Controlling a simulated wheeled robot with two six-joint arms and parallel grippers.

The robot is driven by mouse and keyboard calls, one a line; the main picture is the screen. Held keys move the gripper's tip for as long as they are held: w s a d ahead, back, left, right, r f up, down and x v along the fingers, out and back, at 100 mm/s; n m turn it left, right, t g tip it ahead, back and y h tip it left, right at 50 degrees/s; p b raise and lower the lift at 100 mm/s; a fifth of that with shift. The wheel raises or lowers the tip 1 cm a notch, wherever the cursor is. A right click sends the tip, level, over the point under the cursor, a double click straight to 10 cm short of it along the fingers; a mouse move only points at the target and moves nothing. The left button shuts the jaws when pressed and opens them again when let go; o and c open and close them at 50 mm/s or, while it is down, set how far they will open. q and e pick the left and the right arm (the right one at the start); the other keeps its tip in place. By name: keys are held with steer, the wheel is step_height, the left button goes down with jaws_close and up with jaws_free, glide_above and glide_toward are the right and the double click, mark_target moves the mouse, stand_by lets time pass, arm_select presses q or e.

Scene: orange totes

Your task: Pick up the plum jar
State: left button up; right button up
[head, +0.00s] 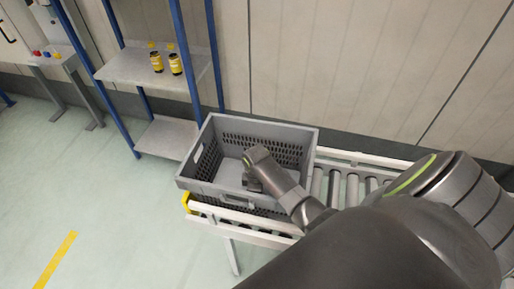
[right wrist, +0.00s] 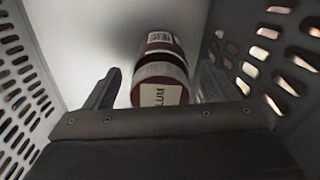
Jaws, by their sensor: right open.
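The plum jar (right wrist: 160,92) shows in the right wrist view, dark red with a pale label reading "LUM". It is inside the grey crate (head: 195,183); in the head view my right arm hides it. My right gripper (right wrist: 159,67) is open, with one finger on each side of the jar. In the head view my right wrist reaches down into the crate. My left gripper is not in view.
The crate's perforated walls (right wrist: 25,85) stand close on both sides of my right gripper. The crate rests on a roller conveyor (head: 345,187). A blue-post shelf (head: 125,68) behind holds two dark jars with yellow labels (head: 156,62). The floor at left is clear.

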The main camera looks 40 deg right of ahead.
steer(key=c, duration=1.2)
steer(key=shift+c, duration=0.6)
steer(key=shift+r, duration=0.15)
